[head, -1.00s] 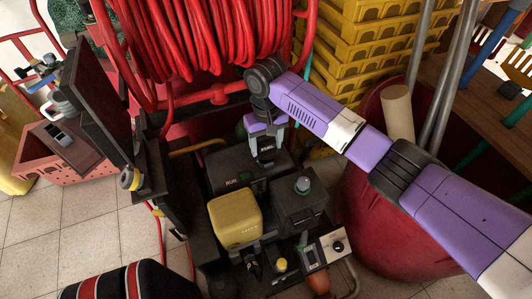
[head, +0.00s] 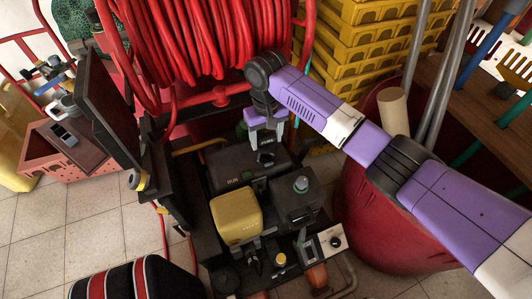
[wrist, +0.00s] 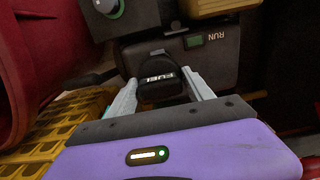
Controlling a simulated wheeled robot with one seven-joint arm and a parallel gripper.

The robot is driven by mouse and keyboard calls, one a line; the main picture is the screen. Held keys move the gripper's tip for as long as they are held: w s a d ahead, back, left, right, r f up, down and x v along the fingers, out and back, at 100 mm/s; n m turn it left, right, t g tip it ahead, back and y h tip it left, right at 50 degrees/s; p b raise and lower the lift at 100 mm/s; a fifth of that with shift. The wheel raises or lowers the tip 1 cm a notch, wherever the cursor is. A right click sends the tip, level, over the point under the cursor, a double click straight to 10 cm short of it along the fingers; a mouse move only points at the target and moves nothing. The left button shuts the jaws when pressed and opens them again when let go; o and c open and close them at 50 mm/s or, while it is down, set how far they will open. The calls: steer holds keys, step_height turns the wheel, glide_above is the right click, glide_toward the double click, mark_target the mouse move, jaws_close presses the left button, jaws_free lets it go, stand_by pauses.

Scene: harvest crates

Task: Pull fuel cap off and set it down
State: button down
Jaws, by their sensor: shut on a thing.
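The fuel cap (wrist: 162,90) is a black cap with white FUEL lettering, seen between the two fingertips in the wrist view. My gripper (wrist: 160,95) is shut on it, one pale finger on each side. In the head view my gripper (head: 267,148) points down at the back of the dark machine, with the cap (head: 266,158) small and dark between the fingers. The black housing marked RUN (head: 245,178) lies just below and in front of it. I cannot tell whether the cap is seated or lifted clear.
A yellow box (head: 236,217) and a dark box with a green-topped knob (head: 298,200) stand on the machine in front. A red hose reel (head: 205,45) is behind. A red bin (head: 375,220) and stacked yellow crates (head: 365,50) stand to the right. Tiled floor (head: 90,235) is open at left.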

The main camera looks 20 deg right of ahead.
steer(key=shift+r+p, duration=0.8)
steer(key=shift+r, duration=0.1)
steer(key=shift+f, duration=0.1)
